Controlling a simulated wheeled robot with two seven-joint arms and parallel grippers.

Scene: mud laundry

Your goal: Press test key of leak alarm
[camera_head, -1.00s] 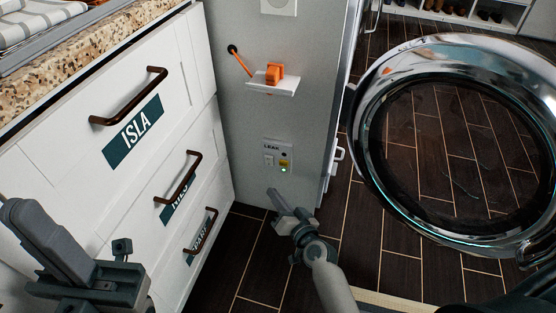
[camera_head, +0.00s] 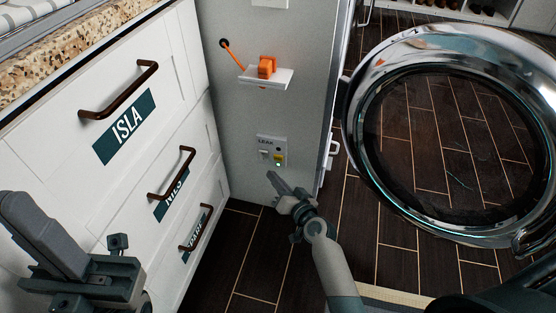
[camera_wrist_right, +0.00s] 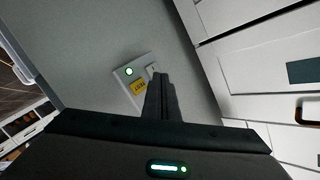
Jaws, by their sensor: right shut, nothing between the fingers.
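The leak alarm (camera_head: 272,149) is a small pale panel marked LEAK, low on the grey side wall. It has a white switch-like part at left, a yellow patch (camera_head: 279,158) at right and a lit green light. In the right wrist view the yellow patch (camera_wrist_right: 139,87) carries dark lettering and the green light (camera_wrist_right: 129,71) glows. My right gripper (camera_head: 271,176) is shut and empty, its tips just below the panel in the head view. In the wrist view its fingers (camera_wrist_right: 158,80) overlap the panel's edge; contact cannot be told. My left gripper (camera_head: 45,235) is at lower left, away from the panel.
White drawers with dark handles and name labels (camera_head: 124,127) stand at left. A small white shelf (camera_head: 266,80) with an orange item is above the alarm. An open round glass door (camera_head: 450,140) fills the right. Dark floor (camera_head: 255,255) lies below.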

